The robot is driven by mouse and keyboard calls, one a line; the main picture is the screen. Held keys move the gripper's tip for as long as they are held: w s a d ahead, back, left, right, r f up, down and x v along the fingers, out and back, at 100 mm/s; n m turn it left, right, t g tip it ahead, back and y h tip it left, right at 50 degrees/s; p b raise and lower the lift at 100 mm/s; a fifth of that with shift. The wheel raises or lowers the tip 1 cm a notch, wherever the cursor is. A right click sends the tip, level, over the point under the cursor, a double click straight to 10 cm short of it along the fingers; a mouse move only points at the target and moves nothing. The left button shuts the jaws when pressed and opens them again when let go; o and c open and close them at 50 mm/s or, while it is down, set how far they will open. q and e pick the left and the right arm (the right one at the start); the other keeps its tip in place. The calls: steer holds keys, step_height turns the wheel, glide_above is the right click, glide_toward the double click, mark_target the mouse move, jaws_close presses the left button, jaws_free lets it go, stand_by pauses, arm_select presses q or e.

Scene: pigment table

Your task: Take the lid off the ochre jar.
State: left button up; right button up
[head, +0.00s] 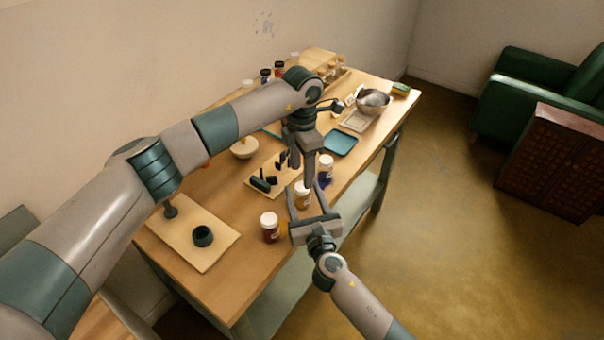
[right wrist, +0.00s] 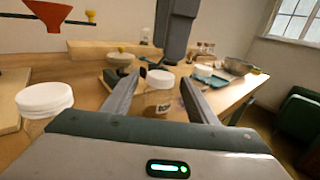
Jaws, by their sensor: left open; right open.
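Three white-lidded jars stand along the table's front edge. The middle jar (head: 302,198), with brownish-orange colour below its lid, looks like the ochre one; its label (right wrist: 159,110) is too small to read surely. Its white lid (right wrist: 160,77) is on. My right gripper (head: 307,202) is open, with its fingers on either side of this jar; I cannot tell whether they touch it. My left gripper (head: 309,178) is open and points down just above and behind the lid; in the right wrist view its dark body (right wrist: 176,35) hangs over the jar.
A reddish-brown jar (head: 270,228) stands to the left and a blue-purple jar (head: 325,170) to the right. A board with dark tools (head: 262,183) lies behind. A teal tray (head: 341,145) and metal bowl (head: 373,102) are farther off. A pale board (head: 190,232) lies at left.

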mark_target(302, 196)
arm_select(q)
step_height(302, 196, down, 2)
steer(key=shift+f+b, duration=0.2)
steer(key=shift+b, duration=1)
arm_select(e)
steer(key=v, duration=1.6)
steer(key=shift+w, duration=0.1)
